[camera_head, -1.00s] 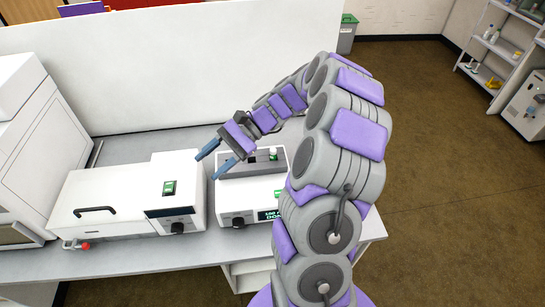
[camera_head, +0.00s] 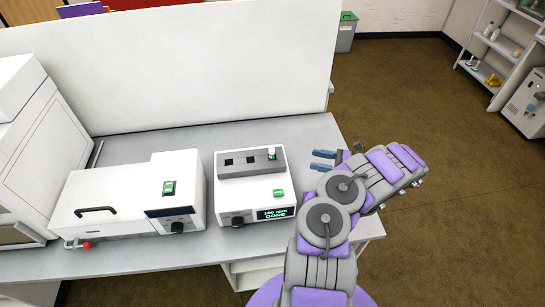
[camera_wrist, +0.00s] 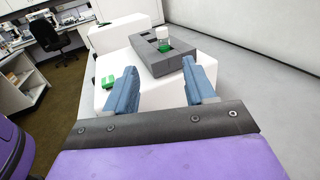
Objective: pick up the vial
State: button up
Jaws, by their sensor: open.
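The vial (camera_head: 271,153) stands upright in the right end of the dark grey block on top of a white device (camera_head: 228,196). In the wrist view the vial (camera_wrist: 162,44) has a pale cap and green in its lower part, with its base hidden in the block. My gripper (camera_head: 322,160) is open and empty, to the right of the device and apart from the vial. In the wrist view my gripper's two blue fingers (camera_wrist: 158,92) are spread wide, with the vial beyond them, between their directions.
A larger white machine (camera_head: 120,203) with a black handle stands left of the device. A white panel (camera_head: 200,70) rises behind the bench.

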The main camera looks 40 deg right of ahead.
jog(key=b, duration=0.2)
send_near(272, 149)
jog(key=w+a, duration=0.1)
jog(key=w+a+f, duration=0.1)
jog(key=w, duration=0.1)
jog(key=shift+a, duration=0.35)
jog(key=shift+d+b+x, duration=0.2)
jog(key=shift+b+x, duration=0.8)
jog(key=shift+x, duration=2)
jog(key=shift+w, duration=0.15)
jog(key=c, duration=1)
